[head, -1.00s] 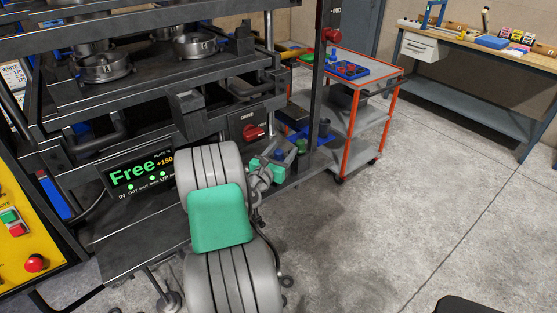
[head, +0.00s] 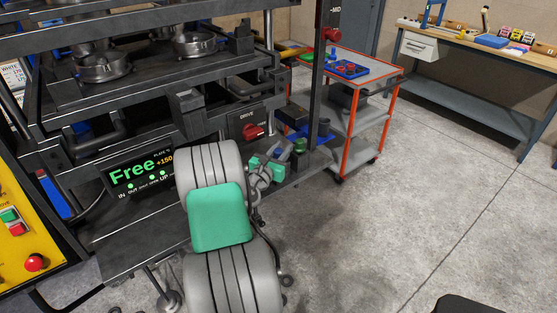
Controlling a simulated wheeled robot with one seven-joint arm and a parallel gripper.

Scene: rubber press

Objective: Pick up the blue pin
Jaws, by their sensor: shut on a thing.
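My gripper (head: 272,167) is at the end of the dark shelf at the press's right side, just beyond my arm's wrist. Its fingers are close together on a small blue pin (head: 279,154), which is mostly hidden by the fingers. I cannot tell whether the pin is clear of the shelf.
The press's dark frame (head: 150,85) and its upright post (head: 318,75) stand close to my arm. A red knob (head: 251,131) is just behind my gripper. An orange-framed cart (head: 354,115) is at right, with open floor before it.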

